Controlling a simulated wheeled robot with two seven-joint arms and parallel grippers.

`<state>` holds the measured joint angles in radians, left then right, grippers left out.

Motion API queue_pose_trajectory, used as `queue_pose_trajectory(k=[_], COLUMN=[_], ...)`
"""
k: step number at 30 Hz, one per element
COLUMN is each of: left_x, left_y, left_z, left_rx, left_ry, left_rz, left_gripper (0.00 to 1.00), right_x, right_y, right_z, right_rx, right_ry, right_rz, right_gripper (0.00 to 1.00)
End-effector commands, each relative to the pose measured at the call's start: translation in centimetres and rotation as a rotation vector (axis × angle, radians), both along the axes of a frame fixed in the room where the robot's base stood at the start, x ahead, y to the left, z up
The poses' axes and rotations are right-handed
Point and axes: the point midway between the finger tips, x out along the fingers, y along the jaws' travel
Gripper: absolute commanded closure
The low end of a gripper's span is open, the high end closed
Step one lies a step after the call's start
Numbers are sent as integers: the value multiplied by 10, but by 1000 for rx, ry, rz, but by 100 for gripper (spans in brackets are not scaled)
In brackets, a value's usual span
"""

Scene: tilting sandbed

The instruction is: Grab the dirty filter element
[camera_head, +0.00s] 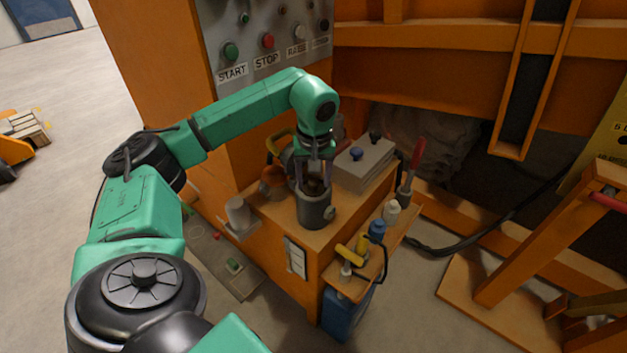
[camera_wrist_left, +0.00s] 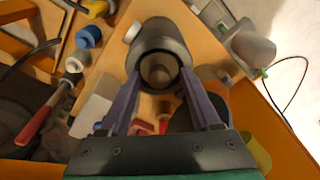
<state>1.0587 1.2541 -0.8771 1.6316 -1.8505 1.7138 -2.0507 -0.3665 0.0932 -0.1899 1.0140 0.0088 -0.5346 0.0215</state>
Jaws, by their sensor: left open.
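A dark grey cylindrical housing (camera_head: 317,213) stands open-topped on the orange bench. A brownish element, apparently the dirty filter element (camera_wrist_left: 158,72), shows inside its mouth in the left wrist view. My left gripper (camera_head: 313,180) points down over the housing. Its two fingers are apart, one on each side of the element as seen from the head. The fingertips are at the housing's rim; I cannot tell whether they touch it. In the wrist view the open left gripper (camera_wrist_left: 159,80) frames the housing's mouth. My right gripper is not in view.
A grey box with knobs (camera_head: 364,164) stands behind the housing. A light grey cup (camera_head: 239,213) is at the bench's left. A red-handled tool (camera_head: 412,172), a blue-capped bottle (camera_head: 377,230) and a yellow-handled item (camera_head: 350,253) crowd the right side. A control panel (camera_head: 262,40) rises behind.

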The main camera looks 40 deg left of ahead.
Motion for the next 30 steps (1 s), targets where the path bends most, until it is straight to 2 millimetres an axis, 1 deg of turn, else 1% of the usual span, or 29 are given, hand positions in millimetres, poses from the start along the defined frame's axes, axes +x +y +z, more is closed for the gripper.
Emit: queue_pose_trajectory(k=[4,5,6,8,9,10,30], left_x=[0,0,0,0,0,0,0], left_y=[0,0,0,0,0,0,0], left_z=[0,0,0,1,1,1,1], left_rx=[1,1,1,0,0,0,0], left_ry=[-1,-1,-1,-1,-1,-1,-1], left_rz=[0,0,0,0,0,0,0], left_gripper=[36,44,59,82,97,100,100], right_x=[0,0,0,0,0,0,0], right_y=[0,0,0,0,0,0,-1], right_z=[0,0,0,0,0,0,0], right_rx=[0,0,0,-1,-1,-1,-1], right_ry=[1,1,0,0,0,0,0], right_rz=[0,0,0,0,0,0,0], right_gripper=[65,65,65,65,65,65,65])
